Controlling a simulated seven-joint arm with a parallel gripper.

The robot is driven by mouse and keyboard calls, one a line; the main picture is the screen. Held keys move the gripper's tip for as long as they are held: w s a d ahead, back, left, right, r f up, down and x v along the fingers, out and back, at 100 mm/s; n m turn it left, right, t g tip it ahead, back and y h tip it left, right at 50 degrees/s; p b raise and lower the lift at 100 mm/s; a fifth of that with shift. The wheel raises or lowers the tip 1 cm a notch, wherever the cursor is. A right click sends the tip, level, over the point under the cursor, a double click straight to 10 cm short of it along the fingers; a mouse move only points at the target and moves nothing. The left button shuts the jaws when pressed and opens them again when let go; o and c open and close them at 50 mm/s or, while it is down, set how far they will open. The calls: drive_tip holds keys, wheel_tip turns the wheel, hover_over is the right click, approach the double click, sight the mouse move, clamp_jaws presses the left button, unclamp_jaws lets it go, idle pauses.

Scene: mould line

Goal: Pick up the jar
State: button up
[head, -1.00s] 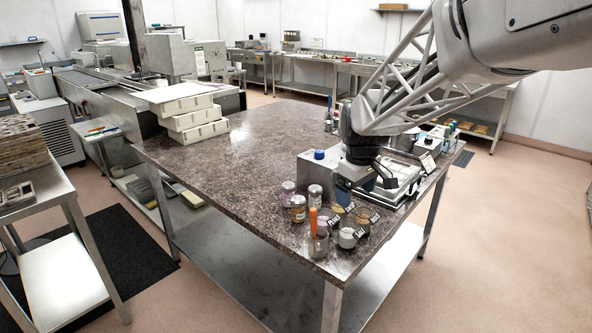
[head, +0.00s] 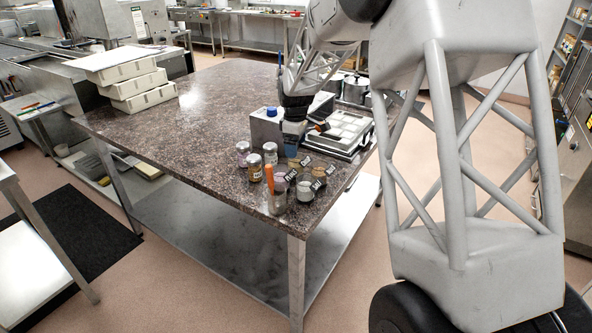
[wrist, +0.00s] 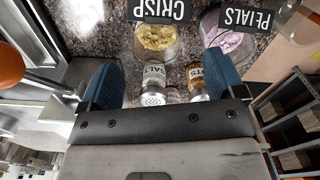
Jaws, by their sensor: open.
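Several small jars with metal lids stand on the dark speckled table (head: 190,110). One jar (head: 255,170) is amber, another (head: 270,155) is behind it, and a third (head: 243,152) is at the left. I cannot tell which one the task means. In the wrist view, a salt jar (wrist: 153,80) with a holed lid and a second labelled jar (wrist: 195,80) show between the blue fingers. My gripper (wrist: 163,85) is open and empty. In the head view, my gripper (head: 291,145) is over the table just right of the jars, partly hiding the grey box.
Labelled glass containers stand close by: one of yellow crisps (wrist: 155,38) and one of pink petals (wrist: 225,42). The table's left is clear before stacked drawers (head: 140,90).

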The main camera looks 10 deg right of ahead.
sight(296, 163)
idle(0.3)
drive_tip(key=shift+f, duration=1.3)
drive_tip(key=shift+w+d+f, duration=0.15)
drive_tip(key=shift+f, duration=2.5)
drive_tip(key=c, duration=1)
drive_tip(key=shift+c, duration=0.3)
drive_tip(key=shift+r, duration=0.1)
wheel_tip(296, 163, up, 10)
